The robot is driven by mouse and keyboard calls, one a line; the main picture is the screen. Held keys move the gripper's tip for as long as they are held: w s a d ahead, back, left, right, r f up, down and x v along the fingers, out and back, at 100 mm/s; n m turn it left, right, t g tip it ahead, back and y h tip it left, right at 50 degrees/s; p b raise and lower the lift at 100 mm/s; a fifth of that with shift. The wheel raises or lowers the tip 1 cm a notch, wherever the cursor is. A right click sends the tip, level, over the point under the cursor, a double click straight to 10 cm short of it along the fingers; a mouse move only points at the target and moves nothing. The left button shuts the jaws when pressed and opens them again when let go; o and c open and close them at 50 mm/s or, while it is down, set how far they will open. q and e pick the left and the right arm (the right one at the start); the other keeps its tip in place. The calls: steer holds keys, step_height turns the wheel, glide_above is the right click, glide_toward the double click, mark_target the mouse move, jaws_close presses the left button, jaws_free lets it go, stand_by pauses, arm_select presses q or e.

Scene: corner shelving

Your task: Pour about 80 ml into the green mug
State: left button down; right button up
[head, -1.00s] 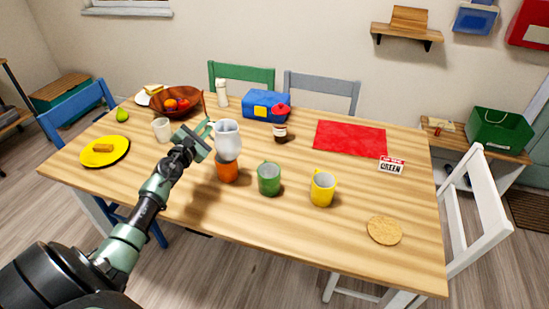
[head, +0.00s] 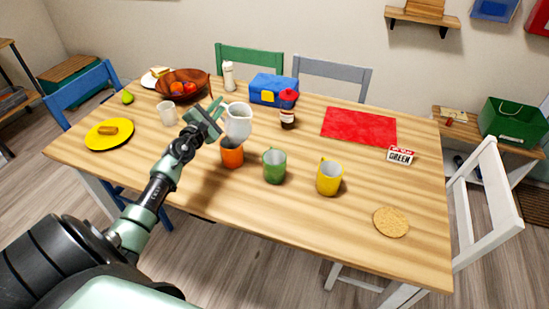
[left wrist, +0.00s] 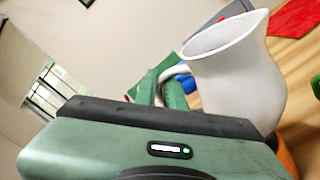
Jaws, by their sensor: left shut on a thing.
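The white pitcher (head: 238,124) is held by my left gripper (head: 217,114), which is shut on its handle. It also shows large in the left wrist view (left wrist: 235,75), with its mouth visible and its body close to upright. The pitcher is behind and slightly above the orange mug (head: 232,154) in the head view. The green mug (head: 274,166) stands upright on the table, to the right of the orange mug. The yellow mug (head: 329,178) stands further right. The pitcher's contents are not visible. My right gripper is not in view.
The wooden table (head: 270,215) also holds a white cup (head: 167,113), a fruit bowl (head: 182,87), a yellow plate (head: 109,134), a blue box (head: 272,90), a jar (head: 288,119), a red mat (head: 359,126), a "GREEN" sign (head: 400,156) and a cork coaster (head: 391,222). The table's front is clear.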

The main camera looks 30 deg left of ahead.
mark_target(232, 103)
arm_select(q)
steer(key=shift+d+r+m, duration=0.35)
steer(key=shift+r+m, duration=0.05)
steer(key=d+r+m, duration=0.1)
steer(key=d+m+p, duration=0.1)
steer(key=shift+w+d+r+m+t, duration=0.1)
steer(key=shift+d+r+m+t, duration=0.2)
steer(key=shift+r+t, duration=0.1)
steer(key=shift+d+m+t+b, duration=0.3)
steer(key=shift+d+m, duration=0.6)
steer(key=shift+d, duration=0.15)
steer(key=d+r+m, duration=0.1)
steer(key=d+m, duration=0.1)
steer(key=m, duration=0.1)
steer(key=shift+w+d+r+m+h, duration=0.1)
steer(key=shift+d+r+m+h, duration=0.2)
steer(key=shift+r, duration=0.05)
steer(key=shift+d+m+t+b, duration=0.2)
steer(key=shift+m+t+b, duration=0.1)
steer(key=shift+b, duration=0.15)
steer(key=shift+d+f+m+h+b, duration=0.1)
steer(key=shift+d+m+h+b, duration=0.2)
steer(key=shift+d+m+b, duration=0.7)
